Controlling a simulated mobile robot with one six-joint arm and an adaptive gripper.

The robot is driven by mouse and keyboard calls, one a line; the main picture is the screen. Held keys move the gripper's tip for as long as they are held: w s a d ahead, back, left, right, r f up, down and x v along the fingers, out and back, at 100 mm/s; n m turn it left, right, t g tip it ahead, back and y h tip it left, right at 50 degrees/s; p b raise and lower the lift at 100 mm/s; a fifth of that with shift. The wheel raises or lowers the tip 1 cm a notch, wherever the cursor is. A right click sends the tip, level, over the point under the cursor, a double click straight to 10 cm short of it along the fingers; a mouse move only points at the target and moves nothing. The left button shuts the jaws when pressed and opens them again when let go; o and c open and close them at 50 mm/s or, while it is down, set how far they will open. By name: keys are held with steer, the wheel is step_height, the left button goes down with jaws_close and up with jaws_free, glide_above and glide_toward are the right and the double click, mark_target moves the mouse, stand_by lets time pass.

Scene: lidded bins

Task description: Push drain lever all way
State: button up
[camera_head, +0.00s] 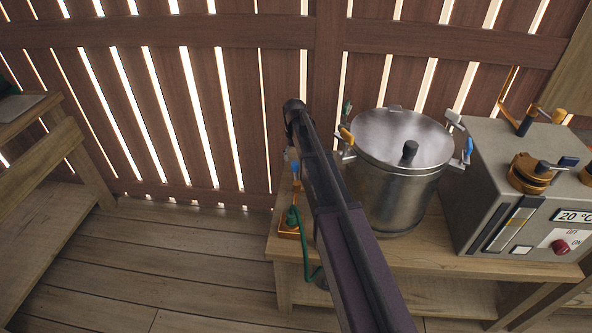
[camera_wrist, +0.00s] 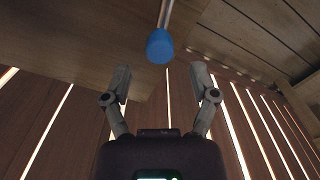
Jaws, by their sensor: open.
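In the wrist view, a blue-tipped lever (camera_wrist: 160,46) on a thin metal stem hangs from the top edge, beyond my fingertips and roughly centred between them. It looks like the drain lever. My gripper (camera_wrist: 161,80) is open and empty, its two fingers spread apart, with no visible contact with the blue tip. In the head view my dark arm reaches up past the left side of the steel pot (camera_head: 385,200), and my fingers cannot be made out. A small blue part (camera_head: 295,167) shows left of my arm, above an orange fitting (camera_head: 289,231); it may be the same lever.
A grey control box (camera_head: 500,190) is farther right. A green hose (camera_head: 301,250) hangs near the bench's left edge. A slatted wall (camera_head: 220,110) stands behind. Floor is clear at left.

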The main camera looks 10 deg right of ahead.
mark_target(295, 163)
steer(key=shift+f+b, duration=2.1)
steer(key=shift+f, duration=0.35)
